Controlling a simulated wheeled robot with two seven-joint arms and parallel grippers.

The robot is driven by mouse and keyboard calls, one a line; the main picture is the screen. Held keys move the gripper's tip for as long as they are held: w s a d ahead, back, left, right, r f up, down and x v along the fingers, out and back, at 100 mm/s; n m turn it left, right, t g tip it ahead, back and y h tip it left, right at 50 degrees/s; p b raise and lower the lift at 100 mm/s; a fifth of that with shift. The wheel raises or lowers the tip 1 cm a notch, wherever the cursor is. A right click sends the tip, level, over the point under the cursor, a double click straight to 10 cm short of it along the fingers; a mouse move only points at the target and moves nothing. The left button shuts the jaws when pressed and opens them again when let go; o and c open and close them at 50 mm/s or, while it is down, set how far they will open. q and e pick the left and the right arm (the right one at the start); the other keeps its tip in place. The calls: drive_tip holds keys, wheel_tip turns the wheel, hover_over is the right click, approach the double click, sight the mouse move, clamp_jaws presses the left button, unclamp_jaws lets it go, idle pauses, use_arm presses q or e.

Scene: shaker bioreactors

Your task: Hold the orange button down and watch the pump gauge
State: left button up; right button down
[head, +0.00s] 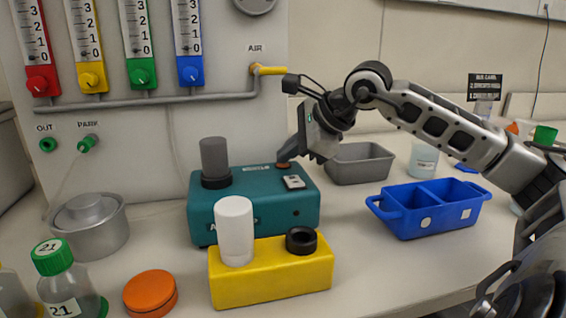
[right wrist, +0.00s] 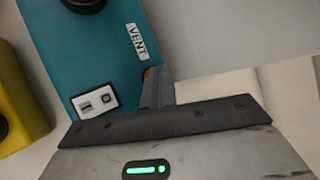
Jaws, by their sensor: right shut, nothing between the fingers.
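The teal pump box (head: 255,207) stands mid-bench with a grey cylinder (head: 214,158) on top. The orange button (head: 283,165) is at its back right top edge; a sliver of it shows in the right wrist view (right wrist: 148,73). My right gripper (head: 287,157) is shut and empty, with its tips at the button and covering most of it. I cannot tell how far the button is pressed. A small panel (head: 293,182) with a dial-like mark is on the box top. A round dial (head: 255,4) on the wall is cut off by the top edge, its reading unseen. My left gripper is not in view.
A yellow block (head: 270,287) with a white cylinder (head: 234,230) stands before the pump box. A blue two-compartment tray (head: 407,229) and a grey bin (head: 358,170) stand to the right. A metal pot (head: 88,240) and an orange lid (head: 150,292) lie left.

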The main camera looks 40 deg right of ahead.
sight(289, 166)
idle(0.3)
drive_tip(key=shift+r+p, duration=0.75)
drive_tip(key=shift+r, duration=0.1)
drive_tip(key=shift+r, duration=0.1)
wheel_tip(289, 166, up, 5)
drive_tip(key=p, duration=0.4)
drive_tip(key=shift+p, duration=0.4)
idle(0.5)
